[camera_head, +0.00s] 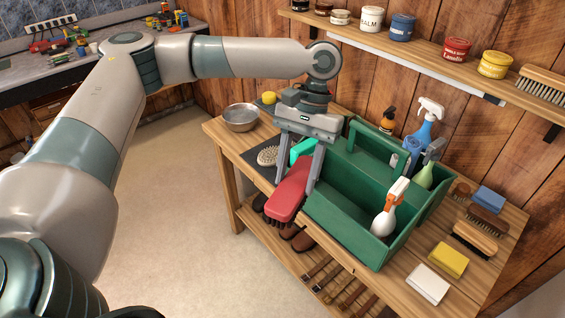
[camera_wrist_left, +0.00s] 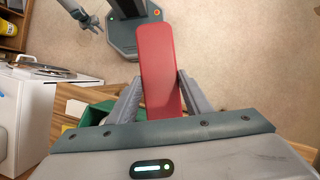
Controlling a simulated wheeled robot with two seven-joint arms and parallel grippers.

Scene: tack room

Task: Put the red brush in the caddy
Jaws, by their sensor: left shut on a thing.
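The red brush (camera_head: 288,198) is a long red block, held between the fingers of my left gripper (camera_head: 298,172). It hangs tilted at the left side of the green caddy (camera_head: 341,228), over the bench's front edge and outside the caddy. In the left wrist view the red brush (camera_wrist_left: 160,70) stands out between the two fingers (camera_wrist_left: 160,98). The caddy has a raised middle handle and holds a white spray bottle with an orange head (camera_head: 385,215) in its near compartment. The near compartment is otherwise mostly bare. My right gripper shows small at the top of the left wrist view (camera_wrist_left: 94,24), apparently open.
A metal bowl (camera_head: 241,117) and an oval bristle brush (camera_head: 268,156) lie left of the caddy. Blue and green spray bottles stand at its far side. Several brushes, a yellow sponge (camera_head: 448,260) and a white block (camera_head: 428,285) lie right of it. A shelf (camera_head: 420,52) with tins runs above.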

